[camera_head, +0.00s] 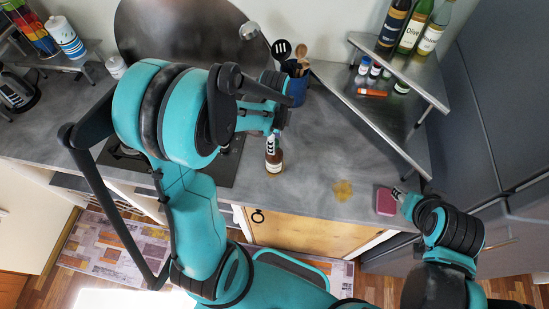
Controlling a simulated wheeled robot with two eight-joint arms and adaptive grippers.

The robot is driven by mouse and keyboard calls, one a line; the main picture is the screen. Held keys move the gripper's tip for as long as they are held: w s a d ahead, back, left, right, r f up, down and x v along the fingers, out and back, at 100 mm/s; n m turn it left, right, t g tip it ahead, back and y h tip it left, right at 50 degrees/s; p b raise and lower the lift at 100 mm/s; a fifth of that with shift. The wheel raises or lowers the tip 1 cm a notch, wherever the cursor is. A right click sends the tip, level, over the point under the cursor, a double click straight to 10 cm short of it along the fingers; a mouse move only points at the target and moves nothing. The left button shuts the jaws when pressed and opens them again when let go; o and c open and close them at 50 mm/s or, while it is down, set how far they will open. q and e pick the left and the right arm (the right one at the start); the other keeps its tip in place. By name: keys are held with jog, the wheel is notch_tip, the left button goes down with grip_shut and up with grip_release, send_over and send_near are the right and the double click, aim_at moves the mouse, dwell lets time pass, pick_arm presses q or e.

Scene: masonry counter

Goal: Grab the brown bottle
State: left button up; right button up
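A small brown bottle (274,163) with a pale label stands upright on the grey counter, near its front edge, right of the dark cooktop. My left gripper (271,143) points down right over the bottle's top, and its fingers overlap the neck. The bottle's top is partly hidden, and I cannot tell whether the fingers are closed on it. My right gripper (399,193) is low at the right, beside a pink sponge (386,202). Its fingers are small here, and whether they are open is unclear.
A yellow-brown stain (343,190) marks the counter right of the bottle. A blue utensil holder (295,88) stands behind my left gripper. A metal corner shelf (376,118) with jars and tall bottles fills the back right. The counter between bottle and sponge is otherwise clear.

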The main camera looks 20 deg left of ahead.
pick_arm(q)
jog(key=shift+f, duration=0.8)
grip_shut()
jog(key=shift+s, duration=0.1)
jog(key=shift+r, duration=0.2)
